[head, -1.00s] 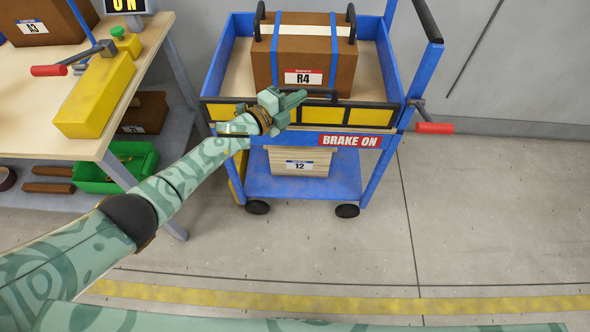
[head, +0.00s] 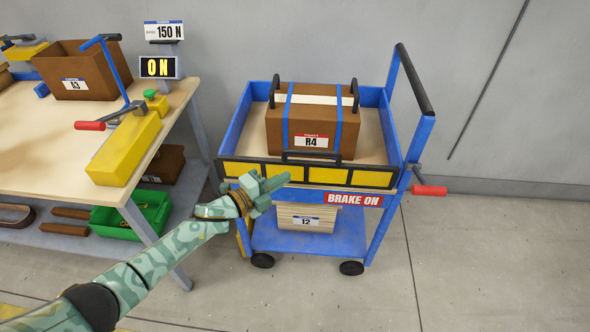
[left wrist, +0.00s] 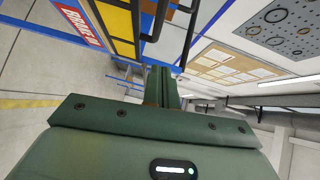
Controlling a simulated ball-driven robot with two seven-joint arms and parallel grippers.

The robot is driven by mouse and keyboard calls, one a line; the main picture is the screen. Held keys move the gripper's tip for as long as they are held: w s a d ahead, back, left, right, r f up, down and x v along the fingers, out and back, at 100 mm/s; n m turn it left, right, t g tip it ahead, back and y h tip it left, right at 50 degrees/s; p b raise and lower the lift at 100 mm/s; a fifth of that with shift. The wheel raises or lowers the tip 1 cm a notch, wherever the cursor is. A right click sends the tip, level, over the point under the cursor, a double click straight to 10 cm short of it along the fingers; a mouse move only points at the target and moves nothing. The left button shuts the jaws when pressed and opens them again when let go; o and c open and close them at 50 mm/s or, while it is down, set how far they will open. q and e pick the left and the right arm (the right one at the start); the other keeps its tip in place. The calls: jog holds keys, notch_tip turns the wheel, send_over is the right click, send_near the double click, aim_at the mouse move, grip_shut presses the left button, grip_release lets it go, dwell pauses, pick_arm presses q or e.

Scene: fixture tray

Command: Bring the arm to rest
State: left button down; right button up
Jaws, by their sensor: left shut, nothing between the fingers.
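My left gripper (head: 272,185) is in front of the blue cart, at the left part of its yellow front panel in the head view. Its fingers are shut with nothing between them. I cannot tell whether the gripper touches the cart. My right gripper is not in view.
A workbench (head: 50,150) stands at the left with a yellow clamp block (head: 125,150) and a brown box labelled A3 (head: 85,75). A green bin (head: 130,215) is on its lower shelf. The cart's "BRAKE ON" sign (head: 353,199) shows. The floor (head: 480,260) at the right is clear.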

pick_arm(q)
jog(key=a+f+n+t+y, duration=0.1)
jog(key=a+f+n+y, duration=0.5)
jog(key=a+f+n, duration=0.3)
jog(key=s+a+f+n+g+y, duration=0.2)
jog(key=s+a+f+n, duration=0.2)
jog(key=s+f, duration=0.35)
jog(key=s+a+f+n+g+y, duration=0.2)
jog(key=s+a+f+n+y, duration=0.15)
jog(key=s+f, duration=0.4)
jog(key=s+a+f+n+g, duration=0.1)
jog(key=s+f+n+g, duration=0.1)
jog(key=s+f, duration=0.55)
jog(key=s+a+f+n+g, duration=0.1)
jog(key=s+f+n+g, duration=0.3)
jog(key=s, duration=0.7)
jog(key=s+d+f+g, duration=0.1)
jog(key=s+f, duration=0.1)
jog(key=s, duration=1)
jog(key=s+d+f+g, duration=0.1)
jog(key=s+f, duration=0.1)
jog(key=s, duration=1.1)
jog(key=shift+g+y, duration=0.35)
jog(key=shift+g, duration=0.05)
